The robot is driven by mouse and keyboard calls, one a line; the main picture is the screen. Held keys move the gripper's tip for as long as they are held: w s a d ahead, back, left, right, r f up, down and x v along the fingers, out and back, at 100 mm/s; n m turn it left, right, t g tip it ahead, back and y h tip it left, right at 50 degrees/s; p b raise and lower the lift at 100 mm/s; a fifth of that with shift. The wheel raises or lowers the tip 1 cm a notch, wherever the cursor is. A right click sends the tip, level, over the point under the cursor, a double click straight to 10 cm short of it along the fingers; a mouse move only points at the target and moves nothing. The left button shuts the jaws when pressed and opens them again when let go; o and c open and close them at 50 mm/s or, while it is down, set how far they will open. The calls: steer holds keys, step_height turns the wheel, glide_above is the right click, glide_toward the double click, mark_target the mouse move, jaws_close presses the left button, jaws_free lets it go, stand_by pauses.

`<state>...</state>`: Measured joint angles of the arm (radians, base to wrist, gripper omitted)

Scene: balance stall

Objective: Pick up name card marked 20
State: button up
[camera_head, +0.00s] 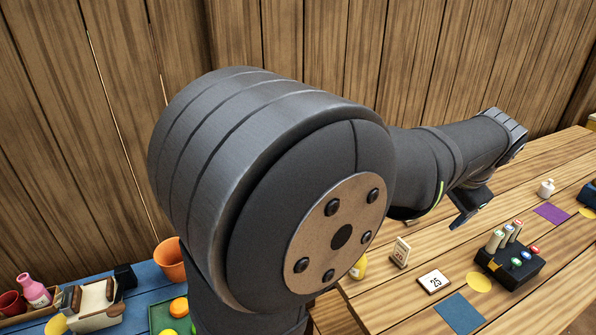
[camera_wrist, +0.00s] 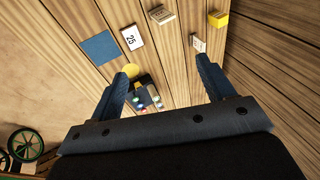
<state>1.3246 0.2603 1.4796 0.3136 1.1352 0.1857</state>
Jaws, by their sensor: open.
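A small upright cream card (camera_head: 400,252) with a reddish number that looks like 20 stands on the wooden table. What seems to be the same card shows at the top of the wrist view (camera_wrist: 161,14), its number unreadable there. A flat white card marked 25 (camera_head: 434,281) lies near it; it also shows in the wrist view (camera_wrist: 132,37). Another small pale card (camera_wrist: 199,43) lies by my right finger, its marking unclear. My gripper (camera_wrist: 166,82) is open and empty above the table, apart from the cards. In the head view my arm hides part of the table.
A black block with several pegs and coloured buttons (camera_head: 515,262) stands right of the cards. A blue square (camera_head: 460,313), a yellow disc (camera_head: 479,282) and a purple square (camera_head: 552,213) lie flat. A yellow object (camera_wrist: 217,18) stands near the cards. A wooden wall (camera_head: 440,60) rises behind.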

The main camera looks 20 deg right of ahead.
steer(key=n+g+y, duration=0.1)
steer(key=g+y, duration=0.1)
steer(key=g, duration=0.2)
glide_above(399, 260)
step_height(399, 260, down, 14)
steer(key=f, duration=1.7)
steer(key=shift+w+d+f, duration=0.2)
steer(key=c, duration=1.1)
steer(key=shift+o, duration=0.2)
steer(key=shift+r, duration=0.15)
